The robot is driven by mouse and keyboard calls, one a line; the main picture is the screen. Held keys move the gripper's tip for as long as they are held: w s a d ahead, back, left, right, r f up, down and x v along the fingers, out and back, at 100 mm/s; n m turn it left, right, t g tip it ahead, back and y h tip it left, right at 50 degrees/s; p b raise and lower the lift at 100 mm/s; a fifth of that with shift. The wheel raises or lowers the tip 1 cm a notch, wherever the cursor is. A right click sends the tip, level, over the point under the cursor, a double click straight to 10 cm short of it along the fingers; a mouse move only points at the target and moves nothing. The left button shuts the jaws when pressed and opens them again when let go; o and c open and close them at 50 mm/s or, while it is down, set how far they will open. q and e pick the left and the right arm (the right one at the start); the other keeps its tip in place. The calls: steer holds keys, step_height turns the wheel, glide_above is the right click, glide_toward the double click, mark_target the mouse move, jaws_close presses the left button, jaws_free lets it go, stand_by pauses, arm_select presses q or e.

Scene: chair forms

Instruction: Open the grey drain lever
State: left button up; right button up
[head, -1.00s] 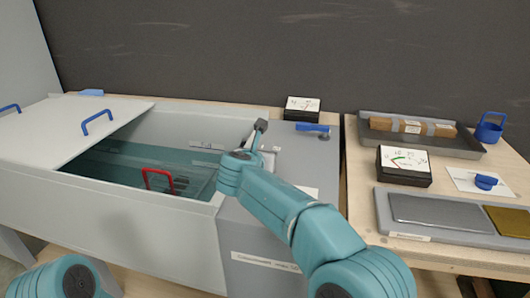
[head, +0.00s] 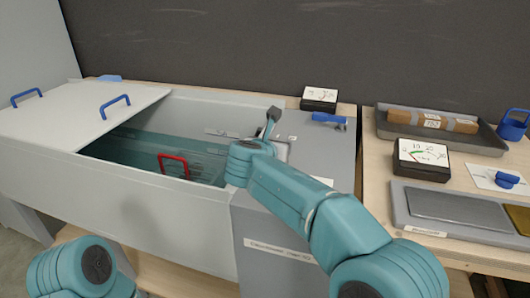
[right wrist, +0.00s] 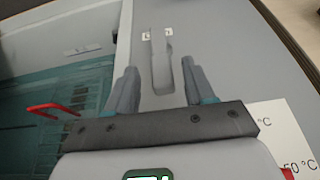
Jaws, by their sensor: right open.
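In the right wrist view the lever (right wrist: 160,62) lies ahead of and between the two finger lines, with space on both sides. My right gripper (right wrist: 160,72) is open and empty, its fingers spread around the lever without visible contact. In the head view my right arm largely hides this gripper. My left gripper is out of view; only part of my left arm shows at lower left.
The open tank holds a basket with a red handle (head: 173,165); a white lid (head: 75,115) with blue handles covers its left part. A blue lever (head: 329,118) and a gauge (head: 319,98) stand behind right. A tray (head: 455,138) and another gauge (head: 421,158) are farther right.

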steer(key=v, duration=1.3)
steer(key=shift+s, duration=0.25)
steer(key=shift+r, duration=0.15)
